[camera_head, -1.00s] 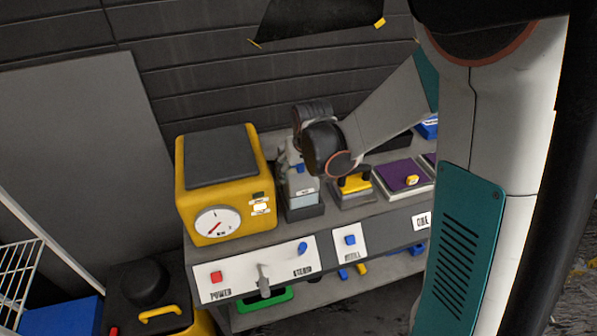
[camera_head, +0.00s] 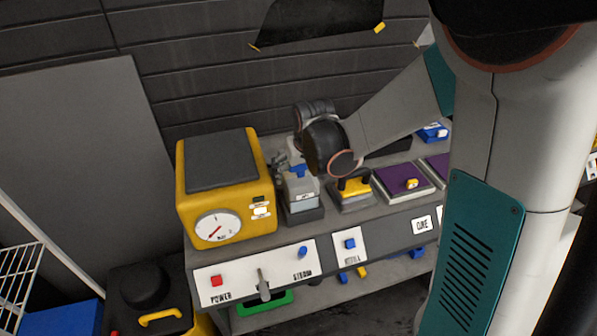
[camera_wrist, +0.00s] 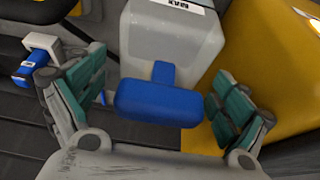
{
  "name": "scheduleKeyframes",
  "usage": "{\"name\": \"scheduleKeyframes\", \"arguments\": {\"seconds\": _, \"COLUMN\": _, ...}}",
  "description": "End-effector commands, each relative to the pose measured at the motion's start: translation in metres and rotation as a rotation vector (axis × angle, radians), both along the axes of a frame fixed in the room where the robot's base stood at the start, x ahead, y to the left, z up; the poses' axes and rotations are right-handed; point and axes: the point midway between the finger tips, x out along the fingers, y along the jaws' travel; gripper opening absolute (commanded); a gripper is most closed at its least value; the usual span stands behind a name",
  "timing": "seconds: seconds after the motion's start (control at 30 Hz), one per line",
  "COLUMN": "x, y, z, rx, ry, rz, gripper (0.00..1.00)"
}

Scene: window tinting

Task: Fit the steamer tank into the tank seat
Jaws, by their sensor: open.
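The steamer tank (camera_head: 301,191) is a pale grey box with a blue T-shaped handle (camera_head: 298,171). It stands upright in a dark, low holder (camera_head: 305,215) on the bench, right of the yellow steamer (camera_head: 228,190). I cannot tell how deep it sits. My gripper (camera_head: 281,160) is open, behind and beside the tank top, partly hidden by my wrist. In the wrist view, the blue handle (camera_wrist: 158,104) lies between the spread teal-padded fingers of my gripper (camera_wrist: 160,98), with gaps at both sides. The tank body (camera_wrist: 170,45) is beyond it.
A front panel (camera_head: 257,270) carries a red POWER button, a lever and a blue STEAM knob. Right of the tank stand a yellow-handled tool (camera_head: 353,186) and a purple pad (camera_head: 403,178). A dark wall is behind the bench.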

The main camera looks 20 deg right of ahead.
Motion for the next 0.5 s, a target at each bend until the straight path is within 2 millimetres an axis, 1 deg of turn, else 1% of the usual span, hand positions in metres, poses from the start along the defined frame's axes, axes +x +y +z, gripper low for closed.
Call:
{"name": "scheduleKeyframes", "arguments": {"seconds": 0.03, "x": -0.005, "y": 0.0, "z": 0.011, "rx": 0.0, "ry": 0.0, "rz": 0.0, "gripper": 0.93}}
{"name": "scheduleKeyframes", "arguments": {"seconds": 0.1, "x": -0.01, "y": 0.0, "z": 0.025, "rx": 0.0, "ry": 0.0, "rz": 0.0, "gripper": 0.93}}
{"name": "scheduleKeyframes", "arguments": {"seconds": 0.3, "x": -0.025, "y": 0.0, "z": 0.061, "rx": 0.0, "ry": 0.0, "rz": 0.0, "gripper": 0.93}}
{"name": "scheduleKeyframes", "arguments": {"seconds": 0.5, "x": -0.035, "y": 0.0, "z": 0.085, "rx": 0.0, "ry": 0.0, "rz": 0.0, "gripper": 0.93}}
